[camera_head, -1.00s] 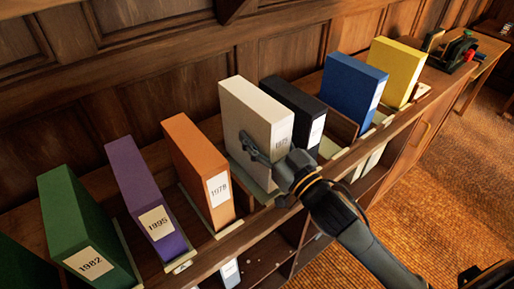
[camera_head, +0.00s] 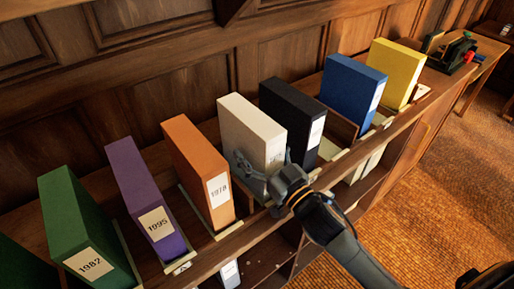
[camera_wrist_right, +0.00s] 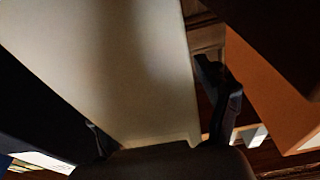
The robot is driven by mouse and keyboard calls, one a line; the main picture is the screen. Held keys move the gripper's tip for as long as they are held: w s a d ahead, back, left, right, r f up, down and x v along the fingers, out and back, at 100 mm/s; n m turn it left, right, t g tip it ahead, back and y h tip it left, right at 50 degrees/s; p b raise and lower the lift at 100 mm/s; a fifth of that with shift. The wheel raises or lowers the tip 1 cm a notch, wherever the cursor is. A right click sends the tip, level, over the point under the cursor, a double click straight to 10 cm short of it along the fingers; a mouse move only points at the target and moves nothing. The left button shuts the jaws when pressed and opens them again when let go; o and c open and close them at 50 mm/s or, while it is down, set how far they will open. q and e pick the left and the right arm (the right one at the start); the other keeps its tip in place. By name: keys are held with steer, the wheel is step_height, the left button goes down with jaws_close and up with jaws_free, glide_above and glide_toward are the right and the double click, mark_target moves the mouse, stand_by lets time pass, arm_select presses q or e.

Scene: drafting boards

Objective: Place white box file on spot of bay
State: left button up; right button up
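The white box file (camera_head: 250,125) stands upright in the row on the shelf top, between the orange and black files. My right gripper (camera_head: 262,168) is shut on its lower front part, one finger on each side. In the right wrist view the white file (camera_wrist_right: 120,60) fills the space between the fingers of the gripper (camera_wrist_right: 160,125). The file's label is mostly hidden behind the gripper. Its base and the spot of the bay under it are largely hidden, so I cannot tell whether it touches down. My left gripper is not in view.
An orange file (camera_head: 198,165) stands close on the left and a black file (camera_head: 293,118) close on the right. Purple (camera_head: 143,195), green (camera_head: 80,225), blue (camera_head: 352,90) and yellow (camera_head: 394,70) files stand further along. A wood-panelled wall (camera_head: 185,65) is close behind.

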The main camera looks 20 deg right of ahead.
steer(key=shift+r, duration=0.1)
steer(key=b+v, duration=0.2)
steer(key=v, duration=0.8)
steer(key=shift+s+d+b, duration=0.1)
steer(key=shift+s+b, duration=0.2)
steer(key=shift+b, duration=0.05)
steer(key=shift+s+d, duration=0.25)
steer(key=shift+s, duration=0.45)
